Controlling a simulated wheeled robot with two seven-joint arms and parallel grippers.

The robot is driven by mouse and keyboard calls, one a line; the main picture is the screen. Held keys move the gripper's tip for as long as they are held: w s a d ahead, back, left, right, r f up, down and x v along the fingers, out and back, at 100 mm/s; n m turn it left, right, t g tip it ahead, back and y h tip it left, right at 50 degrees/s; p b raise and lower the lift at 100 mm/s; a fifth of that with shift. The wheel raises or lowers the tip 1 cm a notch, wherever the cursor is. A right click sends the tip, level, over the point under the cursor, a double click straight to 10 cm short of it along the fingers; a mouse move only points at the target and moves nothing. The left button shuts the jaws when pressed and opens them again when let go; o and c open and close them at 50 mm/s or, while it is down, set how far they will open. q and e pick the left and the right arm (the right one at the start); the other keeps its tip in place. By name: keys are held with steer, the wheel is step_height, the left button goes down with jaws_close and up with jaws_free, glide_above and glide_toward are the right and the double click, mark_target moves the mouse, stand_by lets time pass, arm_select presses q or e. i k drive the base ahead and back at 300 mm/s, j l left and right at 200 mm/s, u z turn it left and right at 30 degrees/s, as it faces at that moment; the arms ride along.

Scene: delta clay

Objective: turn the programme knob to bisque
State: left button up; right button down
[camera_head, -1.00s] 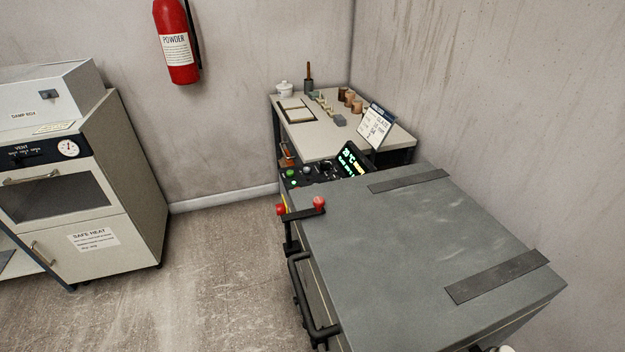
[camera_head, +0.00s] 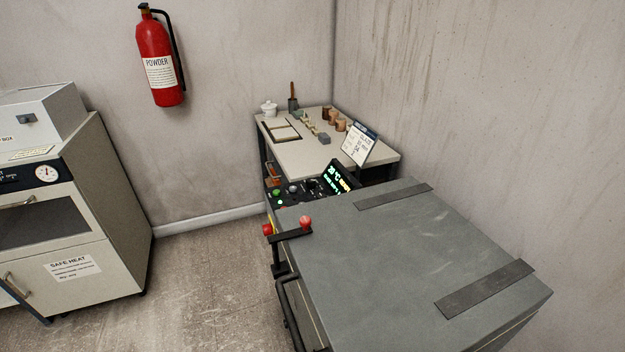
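The kiln (camera_head: 420,255) is a large grey box with a flat lid at the right of the head view. Its dark control panel (camera_head: 300,192) sits behind the lid's far left corner, with a green button, a grey knob-like part (camera_head: 293,189) and a lit display (camera_head: 340,178). The panel is small and partly hidden by the lid, so I cannot tell which control is the programme knob or where it points. Neither of my grippers shows in the view.
A black latch with a red knob (camera_head: 305,222) and a handle (camera_head: 288,312) stick out from the kiln's left side. A work table (camera_head: 310,157) with small pots and a card stands behind. A beige oven cabinet (camera_head: 75,235) stands left. Floor between is clear.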

mark_target(311, 182)
steer(key=z, duration=0.4)
steer(key=j+z, duration=0.15)
steer(key=z, duration=0.25)
steer(key=i+j+z, duration=0.1)
steer(key=z, duration=0.3)
steer(key=j+z, duration=0.1)
steer(key=z, duration=0.3)
steer(key=j+z, duration=0.35)
steer(key=j, duration=0.2)
steer(key=k+j+z, duration=0.1)
steer(key=j+z, duration=0.3)
steer(key=k+j+z, duration=0.15)
steer(key=j+z, duration=0.2)
steer(key=j, duration=0.25)
